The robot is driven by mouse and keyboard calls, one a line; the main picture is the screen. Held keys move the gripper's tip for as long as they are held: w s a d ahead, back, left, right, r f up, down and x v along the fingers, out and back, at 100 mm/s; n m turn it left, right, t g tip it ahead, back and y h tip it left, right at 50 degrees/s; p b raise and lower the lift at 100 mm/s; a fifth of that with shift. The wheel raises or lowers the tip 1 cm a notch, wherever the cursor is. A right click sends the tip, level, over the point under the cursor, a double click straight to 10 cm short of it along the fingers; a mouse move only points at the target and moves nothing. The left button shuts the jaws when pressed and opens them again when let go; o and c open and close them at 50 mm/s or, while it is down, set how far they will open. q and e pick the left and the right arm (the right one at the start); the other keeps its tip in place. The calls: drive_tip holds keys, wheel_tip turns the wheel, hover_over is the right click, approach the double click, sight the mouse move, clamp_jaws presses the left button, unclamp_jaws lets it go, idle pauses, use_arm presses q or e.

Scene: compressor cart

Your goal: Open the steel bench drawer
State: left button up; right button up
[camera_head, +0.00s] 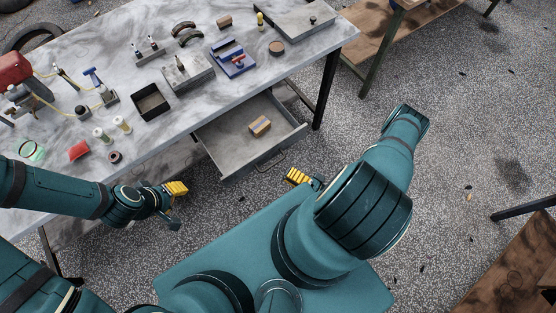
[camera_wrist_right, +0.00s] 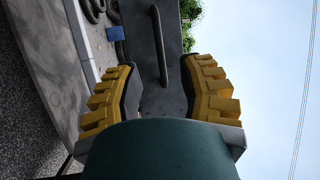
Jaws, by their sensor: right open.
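The steel bench drawer (camera_head: 225,146) is pulled out from under the bench top, with its inside showing. A small tan and purple block (camera_head: 260,126) lies in it. Its bar handle (camera_head: 271,160) is on the front panel; the handle (camera_wrist_right: 160,45) also shows in the right wrist view, beyond the fingers. My right gripper (camera_head: 300,177) is in front of the drawer, apart from the handle. In the right wrist view its yellow-padded fingers (camera_wrist_right: 160,97) are spread and empty. My left gripper (camera_head: 174,204) is left of the drawer, with its fingers apart and nothing between them.
The grey bench top (camera_head: 185,110) holds a black tray (camera_head: 151,102), a blue vise-like tool (camera_head: 232,58), a red block (camera_head: 78,150) and several small parts. A bench leg (camera_head: 326,88) stands right of the drawer.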

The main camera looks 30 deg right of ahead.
drive_tip(key=v, duration=0.5)
drive_tip(key=shift+s, duration=0.15)
idle(0.3)
drive_tip(key=a+r+n+g+y+b, duration=0.3)
drive_tip(key=a+n+g, duration=0.7)
drive_tip(key=g, duration=1.2)
drive_tip(key=w+a+r+t+h, duration=0.1)
drive_tip(key=w+r+t+h, duration=0.1)
drive_tip(key=w, duration=0.2)
drive_tip(key=w+a+r+t+h, duration=0.2)
drive_tip(key=w+r+h, duration=0.1)
drive_tip(key=w, duration=0.1)
drive_tip(key=w+a+r+t+h, duration=0.1)
drive_tip(key=w+a+r+h, duration=0.1)
drive_tip(key=w+r, duration=0.1)
drive_tip(key=shift+w+t+h, duration=0.3)
drive_tip(key=shift+w+t, duration=0.1)
drive_tip(key=shift+w, duration=0.5)
drive_tip(key=shift+d, duration=0.1)
